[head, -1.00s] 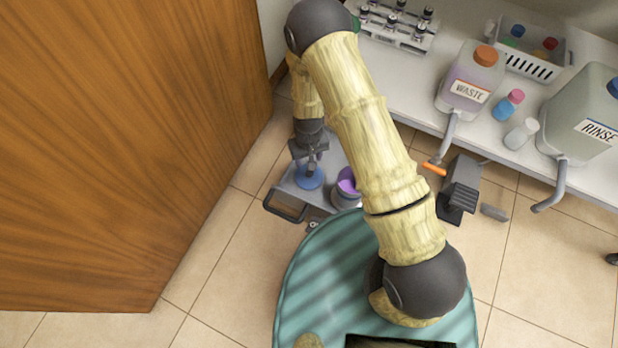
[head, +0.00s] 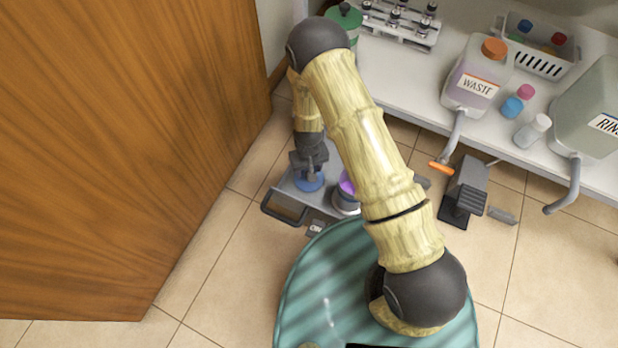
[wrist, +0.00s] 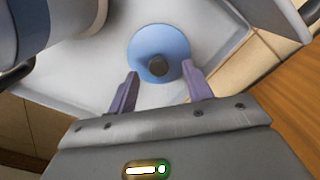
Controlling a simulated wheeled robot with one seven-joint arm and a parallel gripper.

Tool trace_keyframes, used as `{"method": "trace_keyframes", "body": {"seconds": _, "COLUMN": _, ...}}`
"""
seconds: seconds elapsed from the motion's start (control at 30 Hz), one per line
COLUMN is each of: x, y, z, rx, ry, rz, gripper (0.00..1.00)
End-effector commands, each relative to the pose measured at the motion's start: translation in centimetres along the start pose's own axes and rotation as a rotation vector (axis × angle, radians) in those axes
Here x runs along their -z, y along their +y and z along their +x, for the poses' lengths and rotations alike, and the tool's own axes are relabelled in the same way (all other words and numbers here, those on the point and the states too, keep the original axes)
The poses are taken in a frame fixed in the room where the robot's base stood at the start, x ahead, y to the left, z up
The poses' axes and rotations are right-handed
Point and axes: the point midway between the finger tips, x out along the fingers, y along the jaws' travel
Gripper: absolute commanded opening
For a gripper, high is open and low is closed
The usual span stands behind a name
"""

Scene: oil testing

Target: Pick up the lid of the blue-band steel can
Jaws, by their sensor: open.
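A round blue lid (wrist: 172,47) with a dark knob (wrist: 158,66) is in the wrist view, over the light grey tray surface. It also shows in the head view (head: 309,184), partly under my gripper. My gripper (wrist: 162,87) is open and empty, with its two purple fingers apart and the knob just beyond and between their tips. In the head view my gripper (head: 310,168) is above the lid. I cannot tell whether a can is beneath the lid. No blue band is clearly visible.
A grey cart (head: 322,200) with a dark handle (head: 284,208) holds the lid and a steel can with purple inside (head: 346,186) to its right. A wooden door (head: 120,150) stands left. The white bench (head: 400,85) bears a waste jug (head: 478,80) and bottles.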

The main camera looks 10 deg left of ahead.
Motion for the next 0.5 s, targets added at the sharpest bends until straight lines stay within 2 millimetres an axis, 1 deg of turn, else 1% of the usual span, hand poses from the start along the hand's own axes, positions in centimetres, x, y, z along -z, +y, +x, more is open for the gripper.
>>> {"method": "trace_keyframes", "body": {"seconds": 0.03, "x": 0.1, "y": 0.1, "z": 1.2, "rx": 0.0, "ry": 0.0, "rz": 0.001, "gripper": 0.5}}
{"method": "trace_keyframes", "body": {"seconds": 0.3, "x": 0.4, "y": 0.2, "z": 4.0, "rx": 0.0, "ry": 0.001, "rz": 0.0, "gripper": 0.5}}
{"method": "trace_keyframes", "body": {"seconds": 0.5, "x": 0.4, "y": 0.3, "z": 4.2, "rx": 0.0, "ry": 0.001, "rz": 0.001, "gripper": 0.5}}
